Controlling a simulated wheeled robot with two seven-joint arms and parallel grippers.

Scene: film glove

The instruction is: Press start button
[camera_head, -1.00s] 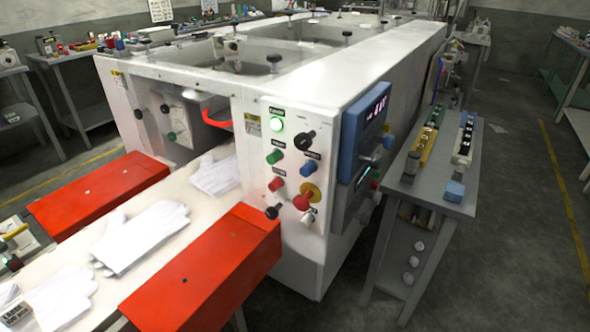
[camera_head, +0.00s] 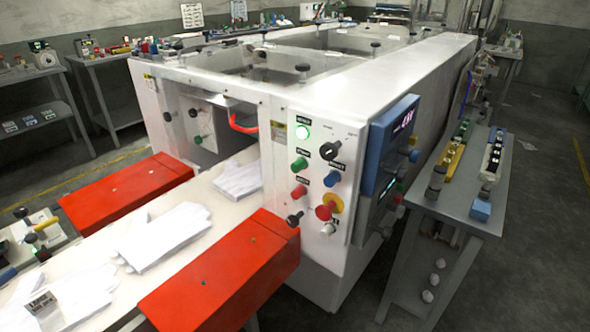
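A white machine (camera_head: 335,275) stands in the middle of the view with a control panel on its front right face. On the panel are a lit green-white button (camera_head: 303,132), a green button (camera_head: 299,164), a blue button (camera_head: 336,167), a red button (camera_head: 299,191) and a large red knob on a yellow disc (camera_head: 326,211). Black knobs sit at the panel's upper right and lower left. The small labels are too blurred to read, so I cannot tell which button is start. Neither of my grippers is in view.
White gloves (camera_head: 163,235) lie on a pale conveyor (camera_head: 205,192) between two red guards (camera_head: 222,268). A blue display box (camera_head: 392,143) juts from the machine's right side. A grey table (camera_head: 471,213) with parts stands to the right. Grey floor is open at right.

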